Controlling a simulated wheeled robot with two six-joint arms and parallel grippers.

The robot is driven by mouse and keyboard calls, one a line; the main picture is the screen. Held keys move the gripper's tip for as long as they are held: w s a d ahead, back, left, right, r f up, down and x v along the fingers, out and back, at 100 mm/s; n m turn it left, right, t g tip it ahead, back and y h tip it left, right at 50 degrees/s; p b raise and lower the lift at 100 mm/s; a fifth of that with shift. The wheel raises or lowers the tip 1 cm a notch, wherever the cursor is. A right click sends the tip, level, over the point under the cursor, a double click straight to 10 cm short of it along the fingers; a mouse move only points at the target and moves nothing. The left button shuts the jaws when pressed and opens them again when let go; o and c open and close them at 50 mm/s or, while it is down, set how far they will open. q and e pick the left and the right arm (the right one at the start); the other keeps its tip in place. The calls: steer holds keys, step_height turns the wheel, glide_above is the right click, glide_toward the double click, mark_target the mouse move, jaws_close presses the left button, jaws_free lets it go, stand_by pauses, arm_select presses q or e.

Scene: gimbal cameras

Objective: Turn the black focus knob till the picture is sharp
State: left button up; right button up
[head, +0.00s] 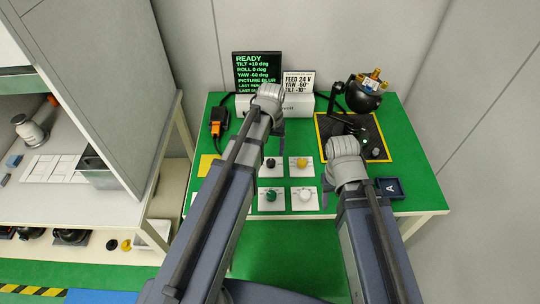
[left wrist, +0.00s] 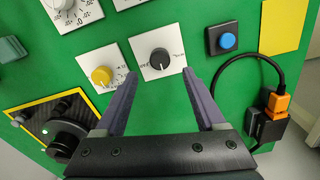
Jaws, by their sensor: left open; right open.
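The black focus knob (head: 271,163) stands on a white plate on the green bench, next to my left arm. In the left wrist view the knob (left wrist: 159,58) shows between and just beyond the two fingertips of my open left gripper (left wrist: 160,76). The fingers look apart from the knob, one on each side. In the head view my left forearm and wrist hide most of that gripper. The black screen (head: 258,72) reads READY and PICTURE BLUR. My right gripper (head: 362,158) is over the right of the bench, its fingers mostly hidden.
A yellow knob (head: 302,163), green knob (head: 271,196) and white knob (head: 306,195) stand close by. A blue button (left wrist: 228,41) and a cabled black-orange device (left wrist: 270,118) lie right in the wrist view. The gimbal camera (head: 364,95) stands at the back right.

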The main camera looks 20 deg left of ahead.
mark_target(271, 161)
arm_select(q)
step_height(271, 161, down, 6)
steer(key=b, duration=0.5)
steer(key=shift+f, duration=0.1)
steer(key=shift+c, duration=0.2)
jaws_close()
